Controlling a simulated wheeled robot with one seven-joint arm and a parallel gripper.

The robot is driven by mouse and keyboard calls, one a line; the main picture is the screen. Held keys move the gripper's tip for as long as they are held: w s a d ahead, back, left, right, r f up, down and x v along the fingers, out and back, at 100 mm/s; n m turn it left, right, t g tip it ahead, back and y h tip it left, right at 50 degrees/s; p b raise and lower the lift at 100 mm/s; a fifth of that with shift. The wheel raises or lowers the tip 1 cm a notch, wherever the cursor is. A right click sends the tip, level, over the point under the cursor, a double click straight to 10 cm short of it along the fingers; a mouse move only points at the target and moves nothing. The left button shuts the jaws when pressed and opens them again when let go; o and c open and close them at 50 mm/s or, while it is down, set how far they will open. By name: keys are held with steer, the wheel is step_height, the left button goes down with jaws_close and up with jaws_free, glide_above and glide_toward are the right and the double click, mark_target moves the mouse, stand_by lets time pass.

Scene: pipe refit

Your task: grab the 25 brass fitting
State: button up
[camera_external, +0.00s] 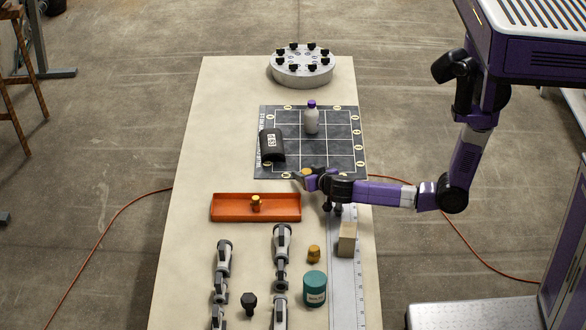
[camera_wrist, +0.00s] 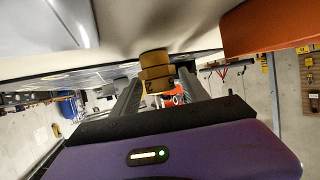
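A brass fitting (camera_wrist: 155,72) stands between the fingertips of my gripper (camera_wrist: 160,84) in the wrist view. The wrist picture is upside down, with the pale tabletop along its top. The same fitting shows small in the external view (camera_external: 307,171), at my gripper (camera_external: 304,178), near the front edge of the dark grid mat. The fingers look spread on either side of it, with no clear grip seen. A second brass fitting (camera_external: 255,203) stands in the orange tray. A third (camera_external: 314,253) stands near the teal jar. I cannot read any size marks on them.
The orange tray (camera_external: 225,214) is left of my gripper. The grid mat (camera_external: 340,150) bears a black roll (camera_external: 271,147) and a white bottle (camera_external: 311,121). A wooden block (camera_external: 347,240) and the teal jar (camera_external: 314,289) stand nearer the front. Grey clamps (camera_external: 222,265) lie front left.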

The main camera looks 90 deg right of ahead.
jaws_close()
